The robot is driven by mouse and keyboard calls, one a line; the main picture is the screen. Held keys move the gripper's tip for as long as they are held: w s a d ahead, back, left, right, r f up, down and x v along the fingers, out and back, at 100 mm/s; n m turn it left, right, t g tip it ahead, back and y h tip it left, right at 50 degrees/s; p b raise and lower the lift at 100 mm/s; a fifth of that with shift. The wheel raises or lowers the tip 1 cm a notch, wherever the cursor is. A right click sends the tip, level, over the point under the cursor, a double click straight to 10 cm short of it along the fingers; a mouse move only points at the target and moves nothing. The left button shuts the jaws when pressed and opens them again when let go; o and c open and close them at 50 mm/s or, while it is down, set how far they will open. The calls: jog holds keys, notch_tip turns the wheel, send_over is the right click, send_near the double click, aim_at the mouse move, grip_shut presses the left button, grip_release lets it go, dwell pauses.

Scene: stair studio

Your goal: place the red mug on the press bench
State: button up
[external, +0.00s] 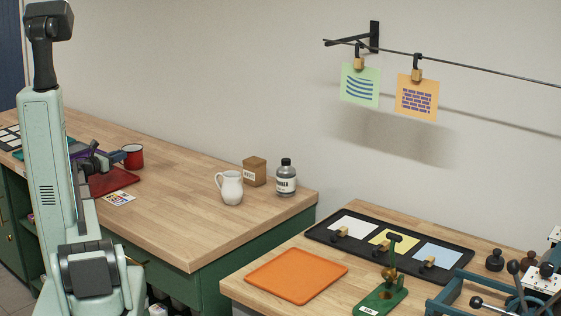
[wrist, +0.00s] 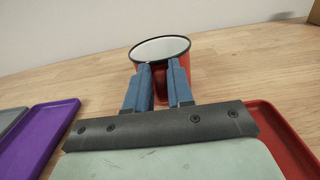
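The red mug (external: 133,156) with a dark rim stands upright toward the far left of the long wooden bench. In the wrist view the mug (wrist: 180,72) is straight ahead, its pale inside showing. My gripper (external: 120,157) is at the mug's near side. In the wrist view my gripper's two blue fingers (wrist: 159,66) reach the mug with a narrow gap between them. Red shows in that gap; whether the fingers clamp it is unclear. The bench at right (external: 238,287), with a green hand press (external: 382,300) and a blue press (external: 450,300), appears to be the press bench.
A red tray (external: 112,182) lies under my gripper; a purple tray (wrist: 45,135) is at left in the wrist view. A white jug (external: 230,188), brown box (external: 255,171) and bottle (external: 286,178) stand farther right. An orange mat (external: 296,275) and black tray (external: 321,236) occupy the right bench.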

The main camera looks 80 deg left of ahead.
jog(key=o, duration=0.3)
jog(key=shift+o, duration=0.2)
jog(key=shift+r, duration=0.15)
jog(key=v, duration=1.2)
